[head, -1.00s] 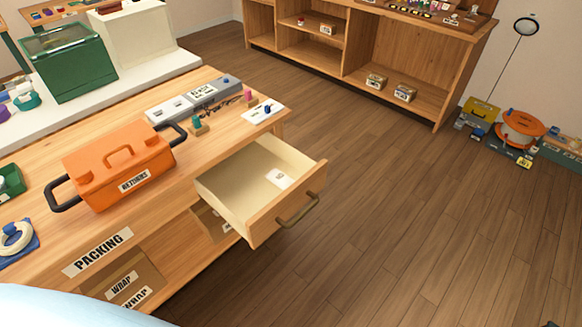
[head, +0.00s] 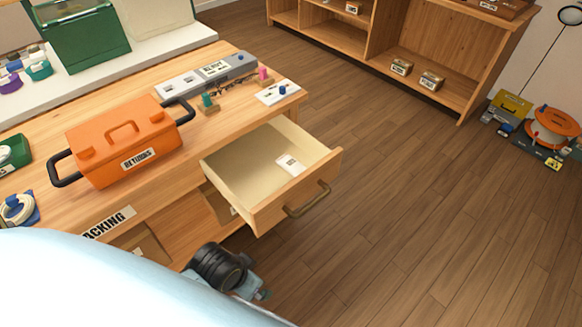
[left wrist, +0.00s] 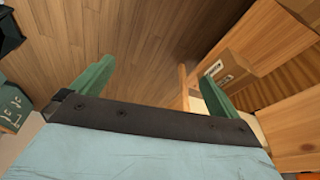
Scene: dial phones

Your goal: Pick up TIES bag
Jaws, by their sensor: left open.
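A small white packet (head: 290,165) with dark print lies in the open drawer (head: 243,173) of the packing bench, in the head view. Its print is too small to read, so I cannot tell whether it is the TIES bag. In the left wrist view my left gripper (left wrist: 155,72) has its two green fingers wide apart with nothing between them. The wooden floor shows beyond the fingers, and pale wood parts lie behind the right finger. A black joint of my arm shows below the drawer in the head view. My right gripper is not in view.
An orange box (head: 120,145) with black handles stands on the bench (head: 60,205). A grey block (head: 205,75) and small coloured items lie behind it. The drawer's handle (head: 308,200) sticks out at the front.

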